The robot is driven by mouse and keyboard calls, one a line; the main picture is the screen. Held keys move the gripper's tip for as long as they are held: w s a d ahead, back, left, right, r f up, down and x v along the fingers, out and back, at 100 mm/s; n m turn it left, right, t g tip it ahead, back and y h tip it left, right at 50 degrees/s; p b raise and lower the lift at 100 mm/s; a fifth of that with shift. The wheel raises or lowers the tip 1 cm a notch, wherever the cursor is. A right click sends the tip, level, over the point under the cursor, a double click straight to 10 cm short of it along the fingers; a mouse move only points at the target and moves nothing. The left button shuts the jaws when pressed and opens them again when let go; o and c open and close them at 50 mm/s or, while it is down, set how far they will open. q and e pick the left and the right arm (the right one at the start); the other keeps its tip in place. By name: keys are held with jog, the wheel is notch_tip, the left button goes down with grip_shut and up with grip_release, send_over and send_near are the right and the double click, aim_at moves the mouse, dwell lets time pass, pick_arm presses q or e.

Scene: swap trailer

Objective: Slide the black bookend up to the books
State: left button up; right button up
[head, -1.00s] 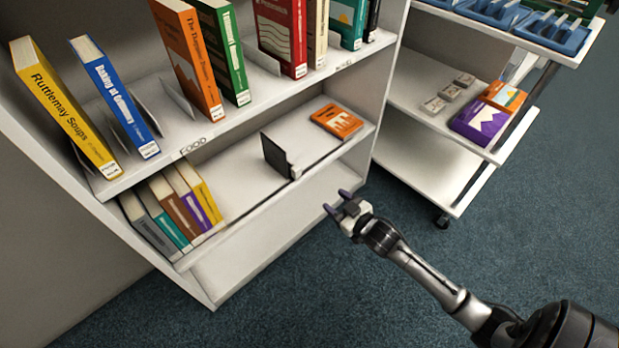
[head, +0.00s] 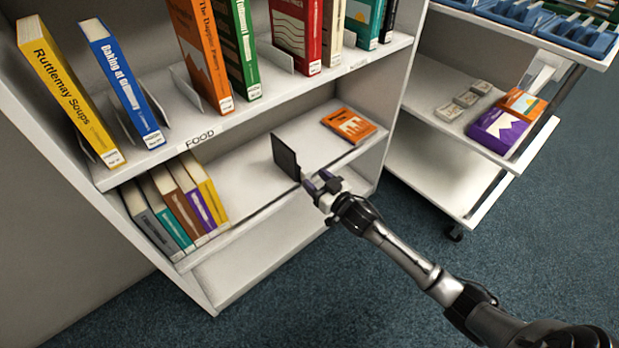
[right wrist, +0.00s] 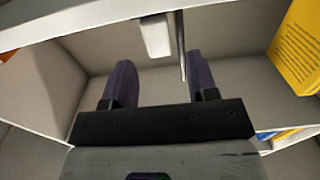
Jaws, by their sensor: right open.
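The black bookend (head: 285,158) stands upright on the lower shelf, apart from the books and to their right. The row of books ends in a yellow book (head: 206,192) at the shelf's left side, with bare shelf between it and the bookend. My right gripper (head: 319,181) is open at the shelf's front edge, close by the bookend's lower front corner. In the right wrist view the bookend (right wrist: 182,50) shows as a thin edge between the two fingers; I cannot tell whether it touches them. The yellow book also shows there (right wrist: 300,52). My left gripper is not in view.
An orange book (head: 349,125) lies flat on the lower shelf, right of the bookend. The upper shelf (head: 205,125) with standing books is above.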

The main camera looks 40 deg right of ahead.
aim_at(308, 174)
jog(key=shift+w+b, duration=0.4)
jog(key=shift+w, duration=1.15)
jog(key=shift+c, duration=0.3)
grip_shut()
jog(key=shift+a, duration=0.1)
